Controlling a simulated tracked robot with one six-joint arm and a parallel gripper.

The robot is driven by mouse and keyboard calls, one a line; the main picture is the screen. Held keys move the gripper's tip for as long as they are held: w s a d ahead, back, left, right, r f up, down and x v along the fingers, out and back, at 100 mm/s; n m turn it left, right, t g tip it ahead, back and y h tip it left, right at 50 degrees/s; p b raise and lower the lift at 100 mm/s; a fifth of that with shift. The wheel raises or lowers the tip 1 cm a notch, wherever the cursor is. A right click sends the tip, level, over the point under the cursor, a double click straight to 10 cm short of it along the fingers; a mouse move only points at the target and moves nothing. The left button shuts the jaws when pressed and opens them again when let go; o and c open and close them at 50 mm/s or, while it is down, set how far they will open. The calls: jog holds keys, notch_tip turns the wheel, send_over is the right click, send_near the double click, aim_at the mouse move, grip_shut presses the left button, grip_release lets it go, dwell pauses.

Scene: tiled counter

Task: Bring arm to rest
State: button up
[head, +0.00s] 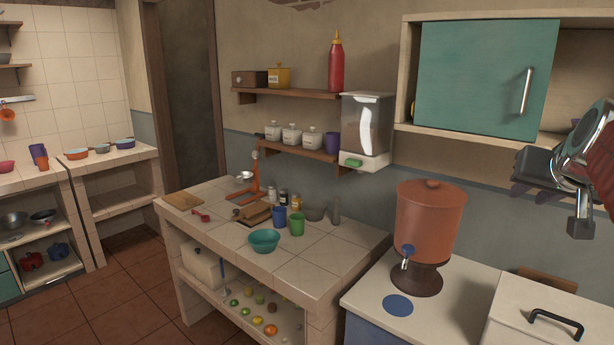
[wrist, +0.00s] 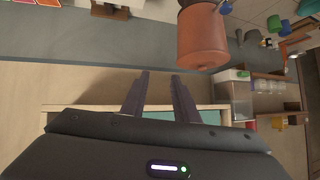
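My gripper (wrist: 159,75) shows in the wrist view with its two dark fingers apart and nothing between them. In the head view, my gripper (head: 524,190) is raised at the right, in front of the wall cabinet's lower right part (head: 487,78). It is above and to the right of the terracotta water dispenser (head: 430,222), clear of it. Part of my arm is cut off by the right edge of the head view.
The tiled counter (head: 340,246) holds bowls, cups and a red stand. A white box with a black handle (head: 535,318) stands at the lower right. Wall shelves (head: 285,93) hold jars and a red bottle. The brown tiled floor (head: 130,275) is clear at the left.

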jog(key=s+a+f+n+g+y, duration=0.1)
jog(key=s+a+f+n, duration=0.1)
jog(key=s+a+f, duration=0.3)
jog(key=s+a+f+n+g+y, duration=0.1)
jog(key=s+a+f, duration=0.5)
jog(key=a+f, duration=0.6)
jog(key=s+a+f+n+g+y, duration=0.2)
jog(key=s+a+f+n, duration=0.2)
jog(key=a+f, duration=0.4)
jog(key=s+a, duration=0.1)
jog(key=a, duration=0.3)
jog(key=shift+s+f+y, duration=0.2)
jog(key=shift+s+y, duration=0.2)
jog(key=shift+d, duration=0.1)
